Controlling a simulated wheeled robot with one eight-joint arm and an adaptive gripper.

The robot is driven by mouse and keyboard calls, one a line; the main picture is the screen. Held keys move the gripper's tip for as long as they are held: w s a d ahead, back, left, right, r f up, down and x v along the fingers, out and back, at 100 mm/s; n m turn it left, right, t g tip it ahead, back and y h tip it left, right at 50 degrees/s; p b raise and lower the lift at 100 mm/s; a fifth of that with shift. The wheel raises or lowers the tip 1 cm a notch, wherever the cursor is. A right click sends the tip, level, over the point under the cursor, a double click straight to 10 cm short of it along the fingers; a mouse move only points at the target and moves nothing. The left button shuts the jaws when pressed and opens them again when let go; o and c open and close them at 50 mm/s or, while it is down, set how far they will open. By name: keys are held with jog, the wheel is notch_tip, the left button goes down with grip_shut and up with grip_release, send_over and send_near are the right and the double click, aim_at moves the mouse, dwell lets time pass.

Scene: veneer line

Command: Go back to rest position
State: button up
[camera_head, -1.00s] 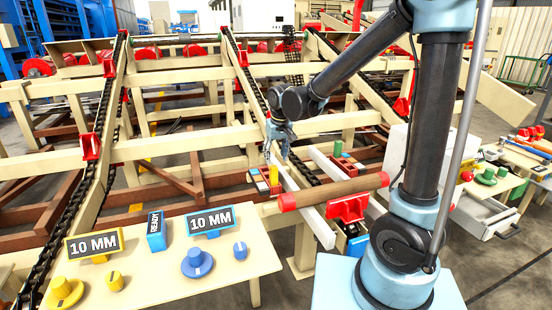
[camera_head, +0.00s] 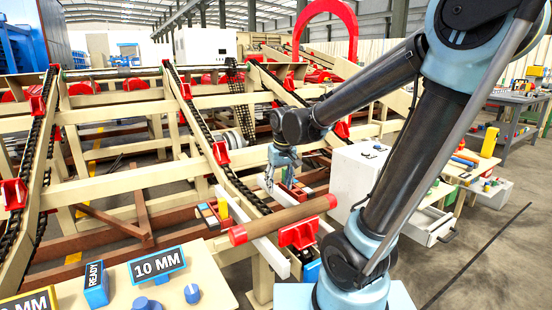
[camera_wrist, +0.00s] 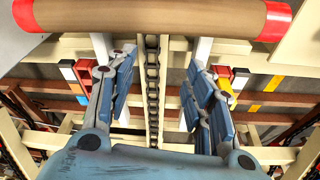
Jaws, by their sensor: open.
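My gripper (camera_head: 282,180) hangs above the conveyor frame in the head view, at the far end of the white rails, just beyond the brown log with red ends (camera_head: 283,219). In the wrist view my gripper (camera_wrist: 158,75) shows its two blue-grey fingers spread apart, with nothing between them. The log (camera_wrist: 150,17) lies across the top of that view, apart from the fingers. My arm is bent, with the forearm reaching left from the elbow.
A chain conveyor frame (camera_head: 130,185) fills the left and middle. A control table with a "10 MM" sign (camera_head: 158,265) stands at lower left. A white box (camera_head: 357,175) and a drawer (camera_head: 425,226) stand right of the log. Open floor lies at far right.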

jog(key=s+d+f+m, duration=0.2)
jog(key=s+d+f, duration=0.1)
jog(key=s+d, duration=0.5)
jog(key=s+d+f+m, duration=0.1)
jog(key=s+d+f, duration=0.2)
jog(key=s+d, duration=0.6)
jog(key=shift+d+f+m+h, duration=0.3)
jog(key=shift+d+m+h, duration=0.1)
jog(key=shift+d, duration=0.15)
